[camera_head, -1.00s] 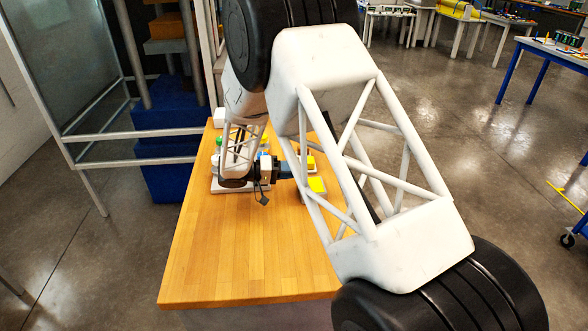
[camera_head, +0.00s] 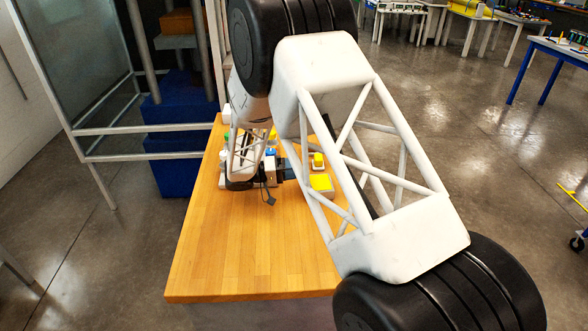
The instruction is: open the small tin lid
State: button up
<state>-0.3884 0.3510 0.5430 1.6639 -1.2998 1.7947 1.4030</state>
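My gripper (camera_head: 289,172) is over the far half of the wooden table, beside a group of small objects. My white lattice arm link crosses in front, and the fingertips are too small and covered to tell open from shut. A flat yellow piece (camera_head: 320,182) lies in or on a pale tray (camera_head: 322,192) just right of the gripper. A small yellow-topped object (camera_head: 318,160) stands behind it. A blue-topped item (camera_head: 270,152) shows behind the wrist. I cannot make out which of these is the small tin or its lid.
The front half of the wooden table (camera_head: 240,255) is bare. A green item (camera_head: 226,136) and a white block (camera_head: 226,115) are at its far left. A metal-framed rack with blue bins (camera_head: 172,180) stands close to the left.

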jog(key=shift+a, duration=0.15)
jog(key=a, duration=0.7)
jog(key=shift+s+a+f, duration=0.15)
jog(key=shift+a, duration=0.15)
dwell(0.5)
jog(key=s+d+r+n+g+y, duration=0.1)
jog(key=s+d+r+g+y, duration=0.5)
jog(key=s+d+r, duration=1)
jog(key=s+d+r+n+t+y, duration=0.1)
jog(key=s+t+y, duration=0.3)
jog(key=s, duration=1)
jog(key=s+d+r+n+t+y, duration=0.1)
jog(key=s+d+r+t+y, duration=0.2)
jog(key=s+y, duration=0.5)
jog(key=s+r+t, duration=0.1)
jog(key=s, duration=0.5)
jog(key=shift+s+d+r+n, duration=0.2)
jog(key=shift+s+d+n, duration=0.05)
jog(key=shift+d+n, duration=0.15)
